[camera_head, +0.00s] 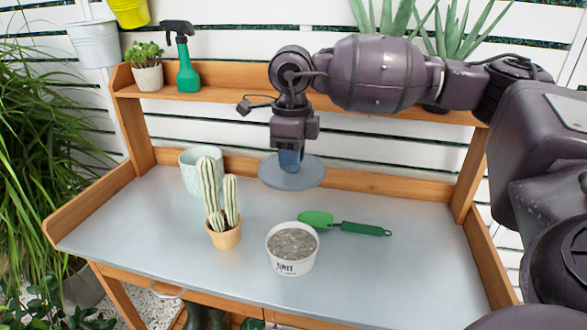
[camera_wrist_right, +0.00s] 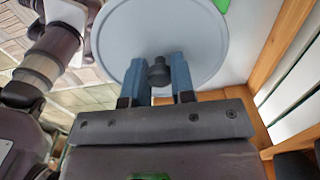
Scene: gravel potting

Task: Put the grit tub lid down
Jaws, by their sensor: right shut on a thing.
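The grit tub lid (camera_head: 272,176) is a round grey-blue disc over the back part of the bench top. My right gripper (camera_head: 290,164) is shut on its dark knob (camera_wrist_right: 158,71), with one blue finger on each side in the right wrist view. The lid (camera_wrist_right: 165,30) looks roughly level; I cannot tell its exact height above the bench. The grit tub (camera_head: 291,267), white and marked GRIT, stands uncovered at the front middle, full of grey grit. My left gripper does not show.
A potted cactus (camera_head: 224,236) stands left of the tub, with a pale green pot (camera_head: 188,172) behind it. A green trowel (camera_head: 345,227) lies behind and right of the tub. The bench top (camera_head: 400,270) is bare at right. A wooden shelf (camera_head: 235,85) runs along the back.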

